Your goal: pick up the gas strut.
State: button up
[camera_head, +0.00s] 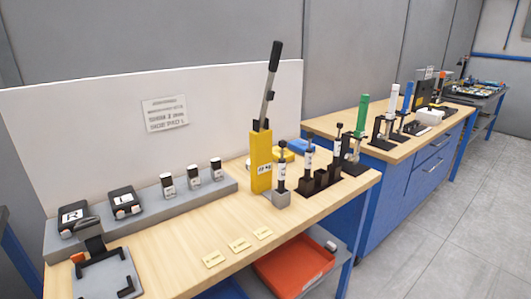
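A long black and silver rod (267,95) stands tilted in a tall yellow holder (262,162) on the wooden workbench. Its look fits a gas strut, but I cannot tell for sure. Slim upright black and silver cylinders stand to its right. One (281,176) is in a small grey block, another (308,160) is by a black stepped rack (322,181); these could also be struts. The labels are too small to read surely. My gripper is not in view.
The wooden bench top (195,225) is clear in the middle, with several small tags near its front edge. A grey ledge (150,213) with black devices runs along the back left. A clamp fixture (107,277) sits front left. A red bin (293,268) is below the bench.

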aim_at(282, 144)
jog(key=i+j+z, duration=0.3)
jog(key=i+j, duration=0.15)
jog(key=i, duration=0.15)
jog(key=i+j+z, duration=0.3)
jog(key=i+j, duration=0.2)
jog(key=j, duration=0.1)
